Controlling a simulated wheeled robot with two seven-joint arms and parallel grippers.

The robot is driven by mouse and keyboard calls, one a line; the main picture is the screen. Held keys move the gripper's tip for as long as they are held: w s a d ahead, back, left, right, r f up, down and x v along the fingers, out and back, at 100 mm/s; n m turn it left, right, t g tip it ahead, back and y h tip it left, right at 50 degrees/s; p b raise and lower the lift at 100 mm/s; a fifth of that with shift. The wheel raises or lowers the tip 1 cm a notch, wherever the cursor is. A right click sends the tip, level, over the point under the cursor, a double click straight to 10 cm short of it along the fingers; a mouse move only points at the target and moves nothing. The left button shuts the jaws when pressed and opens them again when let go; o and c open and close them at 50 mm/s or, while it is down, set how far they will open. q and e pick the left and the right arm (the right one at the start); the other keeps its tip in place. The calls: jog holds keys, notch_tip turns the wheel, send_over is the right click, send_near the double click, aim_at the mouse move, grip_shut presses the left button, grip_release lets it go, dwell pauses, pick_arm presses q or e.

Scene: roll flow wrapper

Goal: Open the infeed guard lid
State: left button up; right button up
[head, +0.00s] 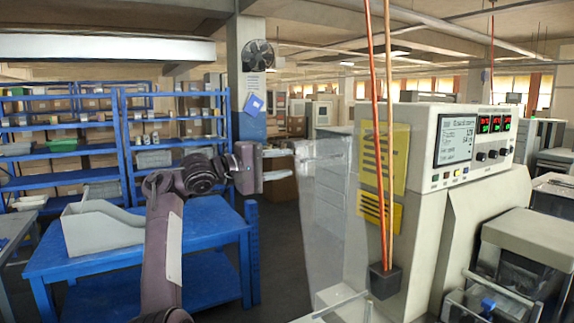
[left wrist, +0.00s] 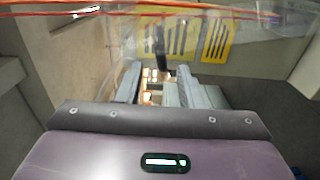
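A clear panel (head: 325,200), which looks like the infeed guard lid, stands against the left side of the wrapper (head: 425,240). I can see the background through it. Its handle and hinge are hard to make out. My left gripper (head: 284,164) is just left of the panel's upper part, fingers pointing right towards it. The fingers are apart with nothing between them, as the left wrist view (left wrist: 158,78) also shows. I cannot tell whether the fingertips touch the panel. My right gripper is not in view.
Yellow labels (head: 383,158) are on the machine's side. Red and orange cords (head: 377,120) hang in front of it into a dark holder (head: 384,281). A blue table (head: 215,228) with a grey bin (head: 100,228) stands at left. Blue shelves (head: 125,150) are behind.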

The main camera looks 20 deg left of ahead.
pick_arm(q)
jog(key=v, duration=0.5)
jog(key=shift+s+a, duration=0.2)
jog(key=shift+s, duration=0.05)
dwell(0.4)
dwell(0.7)
